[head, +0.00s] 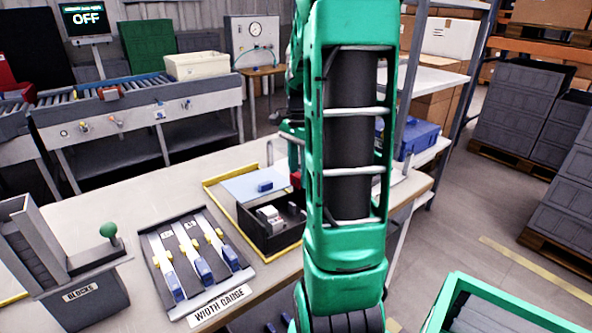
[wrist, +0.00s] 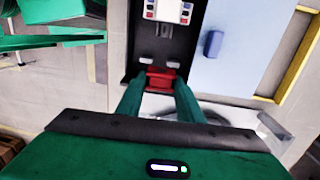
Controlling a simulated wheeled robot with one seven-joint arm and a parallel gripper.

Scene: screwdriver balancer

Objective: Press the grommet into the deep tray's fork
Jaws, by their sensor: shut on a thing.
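My gripper (wrist: 160,82) is shut on a small red piece, which looks like the grommet (wrist: 160,76). The red piece also shows beside my arm in the head view (head: 296,180). The deep tray is the black box (head: 262,240) on the bench, with a white device (head: 270,217) in it. In the wrist view, the red piece is at the near end of the dark tray (wrist: 133,35). Two small grey tabs, possibly the fork, lie just beyond the fingertips. Whether the red piece touches them cannot be told. My arm hides part of the tray in the head view.
A blue block (head: 265,187) lies on a pale blue panel (head: 243,184) beside the tray, within a yellow border. A width gauge (head: 195,262) and a blocks bin (head: 85,303) stand to the left. Bare bench top lies between them.

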